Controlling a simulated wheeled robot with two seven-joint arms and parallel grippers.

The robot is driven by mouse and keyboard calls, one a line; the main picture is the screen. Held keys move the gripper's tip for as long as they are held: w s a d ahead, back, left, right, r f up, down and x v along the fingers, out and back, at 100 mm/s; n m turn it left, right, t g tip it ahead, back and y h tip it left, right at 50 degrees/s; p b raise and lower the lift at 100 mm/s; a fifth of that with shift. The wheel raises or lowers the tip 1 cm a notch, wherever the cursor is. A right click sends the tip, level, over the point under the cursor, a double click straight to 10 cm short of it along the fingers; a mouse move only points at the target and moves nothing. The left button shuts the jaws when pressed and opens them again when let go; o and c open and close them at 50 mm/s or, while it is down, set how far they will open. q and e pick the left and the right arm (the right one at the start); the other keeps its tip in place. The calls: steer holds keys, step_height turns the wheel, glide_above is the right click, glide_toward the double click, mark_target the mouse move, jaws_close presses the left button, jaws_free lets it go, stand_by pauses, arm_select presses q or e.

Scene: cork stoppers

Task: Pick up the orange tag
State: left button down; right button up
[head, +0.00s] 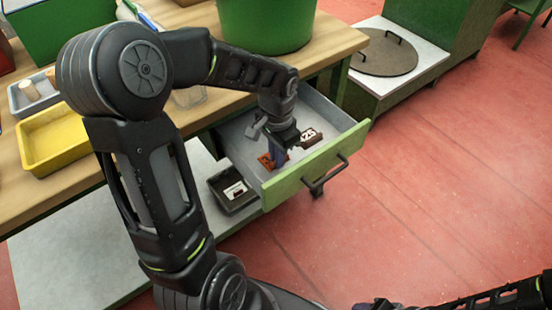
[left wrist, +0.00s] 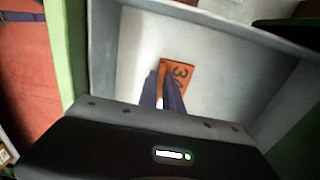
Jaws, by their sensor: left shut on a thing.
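The orange tag (head: 265,161) lies in the open drawer (head: 340,143), partly hidden by my left gripper (head: 275,163) in the head view. In the left wrist view the orange tag (left wrist: 184,75) shows dark digits. My left gripper (left wrist: 166,75) reaches down into the drawer, with its two fingers shut on the tag at its near left part. The tag appears at or close to the drawer floor; I cannot tell if it is lifted. Part of my right gripper (head: 376,304) shows at the bottom edge of the head view, away from the drawer.
A dark tag with a white numbered face (head: 311,135) lies in the drawer, right of my left gripper. The drawer's green front (head: 300,178) has a dark handle. A black tray (head: 235,192) stands left of the drawer. A yellow tray (head: 55,138) and green bin (head: 265,25) are on the table.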

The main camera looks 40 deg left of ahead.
arm_select(q)
steer(key=shift+r, duration=0.1)
stand_by(0.4)
step_height(320, 180, up, 10)
steer(key=p, duration=0.1)
steer(key=shift+p, duration=0.3)
stand_by(0.5)
